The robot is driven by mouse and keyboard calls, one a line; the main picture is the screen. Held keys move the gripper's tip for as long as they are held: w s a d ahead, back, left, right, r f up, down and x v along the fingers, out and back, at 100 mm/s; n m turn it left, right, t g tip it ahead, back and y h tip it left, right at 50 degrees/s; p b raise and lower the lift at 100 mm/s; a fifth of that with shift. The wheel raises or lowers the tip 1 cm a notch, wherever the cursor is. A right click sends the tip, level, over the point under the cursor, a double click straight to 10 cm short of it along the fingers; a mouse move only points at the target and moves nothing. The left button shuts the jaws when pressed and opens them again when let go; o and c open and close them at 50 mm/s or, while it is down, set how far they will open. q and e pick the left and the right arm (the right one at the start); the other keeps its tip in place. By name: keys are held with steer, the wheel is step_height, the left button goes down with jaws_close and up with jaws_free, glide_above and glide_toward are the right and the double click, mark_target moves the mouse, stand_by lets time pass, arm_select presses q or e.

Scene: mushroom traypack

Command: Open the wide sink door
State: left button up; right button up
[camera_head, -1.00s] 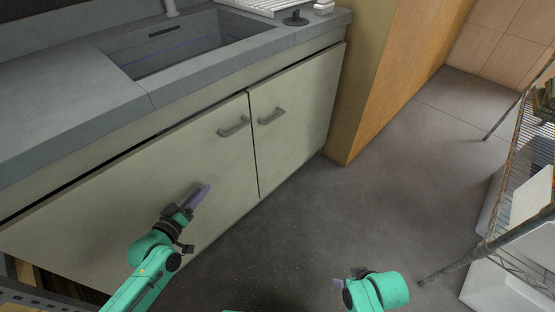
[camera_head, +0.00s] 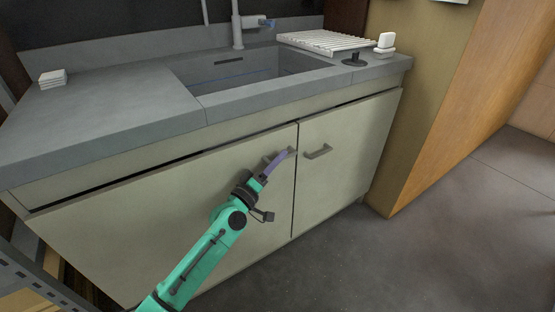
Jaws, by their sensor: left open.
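The wide sink door (camera_head: 130,215) is the pale left-hand door under the counter. It is shut, flush with the cabinet front. Its grey bar handle (camera_head: 269,156) sits near its upper right corner and is partly hidden by my gripper. My left gripper (camera_head: 286,155), with purple fingers on a green arm, is open and overlaps the handle in the head view. I cannot tell whether the fingers touch the handle or are around it. My right gripper is out of view.
The narrower right door (camera_head: 345,150) is shut and has its own handle (camera_head: 319,152). Above are the counter (camera_head: 100,112), sink basin (camera_head: 235,80), tap (camera_head: 238,30) and drying rack (camera_head: 318,42). A wooden panel (camera_head: 455,100) stands right of the cabinet. The floor in front at right is clear.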

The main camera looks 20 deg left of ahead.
arm_select(q)
steer(key=shift+w, duration=0.15)
jaws_close()
stand_by(1.4)
